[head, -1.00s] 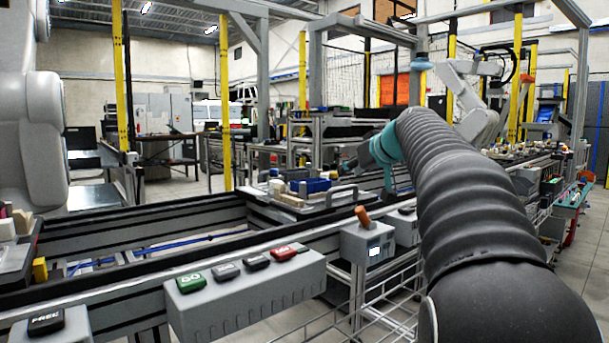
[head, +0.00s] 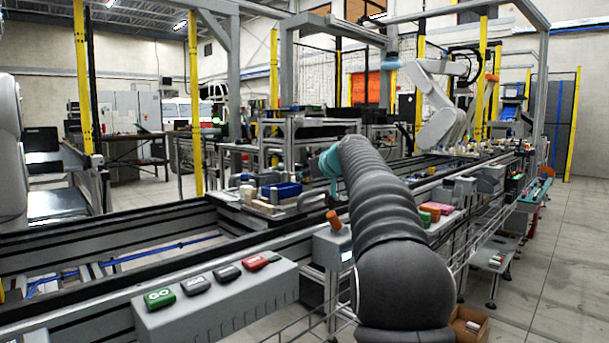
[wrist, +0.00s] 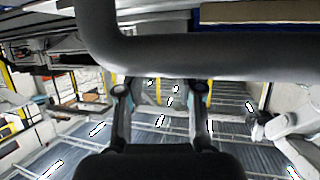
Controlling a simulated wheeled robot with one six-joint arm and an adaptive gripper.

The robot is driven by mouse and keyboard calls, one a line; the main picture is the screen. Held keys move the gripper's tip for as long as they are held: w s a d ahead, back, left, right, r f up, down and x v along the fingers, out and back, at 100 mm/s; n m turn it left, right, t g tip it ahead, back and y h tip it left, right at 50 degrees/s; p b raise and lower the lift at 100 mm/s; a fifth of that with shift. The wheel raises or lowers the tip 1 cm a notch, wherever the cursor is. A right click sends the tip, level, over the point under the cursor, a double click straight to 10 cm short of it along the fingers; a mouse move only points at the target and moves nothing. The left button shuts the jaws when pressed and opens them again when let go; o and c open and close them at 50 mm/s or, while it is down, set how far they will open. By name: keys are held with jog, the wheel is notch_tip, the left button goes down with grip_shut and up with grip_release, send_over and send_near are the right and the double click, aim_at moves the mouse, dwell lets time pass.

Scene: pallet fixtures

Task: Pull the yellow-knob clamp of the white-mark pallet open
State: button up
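A pallet (head: 290,211) sits on the conveyor left of my arm in the head view. It carries a blue block (head: 283,190) and several pale and tan parts. No yellow-knob clamp or white mark can be made out. My gripper (wrist: 160,90) has its two fingers wide apart in the wrist view, with nothing held between them. In the head view only a teal part of my gripper (head: 329,162) shows beside the pallet; the fingertips are hidden.
A grey button box (head: 220,305) with green, dark and red buttons stands on the near conveyor rail. A small box with an orange knob (head: 333,219) is right of it. Another robot arm (head: 440,110) stands at the back. An open floor lies at the right.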

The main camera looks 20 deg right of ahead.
jog(key=shift+x, duration=0.95)
grip_shut()
jog(key=shift+d, duration=0.1)
